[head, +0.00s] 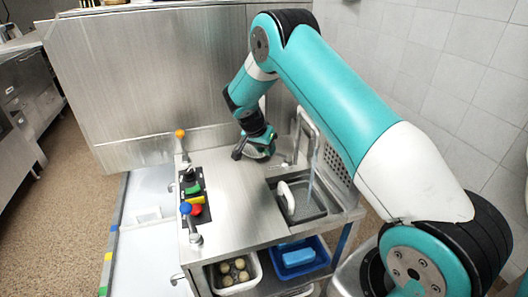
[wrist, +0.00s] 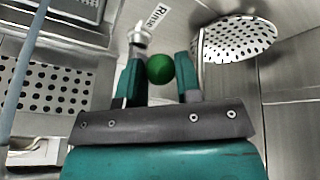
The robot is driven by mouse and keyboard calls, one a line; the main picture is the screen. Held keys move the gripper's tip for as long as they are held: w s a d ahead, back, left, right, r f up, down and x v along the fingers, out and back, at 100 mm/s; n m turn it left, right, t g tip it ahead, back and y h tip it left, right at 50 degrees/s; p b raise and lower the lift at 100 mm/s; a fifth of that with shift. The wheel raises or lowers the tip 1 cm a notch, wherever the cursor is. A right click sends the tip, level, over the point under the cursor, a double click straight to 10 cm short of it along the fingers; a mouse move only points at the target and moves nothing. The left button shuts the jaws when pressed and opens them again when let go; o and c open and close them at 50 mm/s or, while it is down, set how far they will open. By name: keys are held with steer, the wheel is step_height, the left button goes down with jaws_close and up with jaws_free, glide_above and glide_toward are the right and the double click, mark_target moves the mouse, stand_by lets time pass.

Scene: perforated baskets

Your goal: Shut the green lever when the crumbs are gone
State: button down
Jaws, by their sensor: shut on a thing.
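The green lever shows as a round green knob (wrist: 160,69) in the wrist view, beside a label reading "Rinse". My gripper (wrist: 159,78) has its two teal fingers on either side of the knob and is shut on it. In the head view my gripper (head: 258,152) is at the back of the steel counter, left of the tap (head: 306,135). A thin stream falls from the tap into the sink (head: 315,207). A white plate (head: 286,198) stands tilted in the sink. I cannot make out any crumbs at this size.
Levers with an orange knob (head: 180,133), a blue knob (head: 185,208) and a red knob (head: 195,210) stand along the counter's left side. A perforated round metal piece (wrist: 238,40) is right of my fingers. The counter's middle (head: 228,190) is clear. Baskets sit below.

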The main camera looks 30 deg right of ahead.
steer(key=c, duration=0.8)
jaws_free()
steer(key=shift+d, duration=0.15)
steer(key=shift+r, duration=0.15)
steer(key=b+v, duration=0.2)
steer(key=v, duration=1.5)
steer(key=shift+r, duration=0.15)
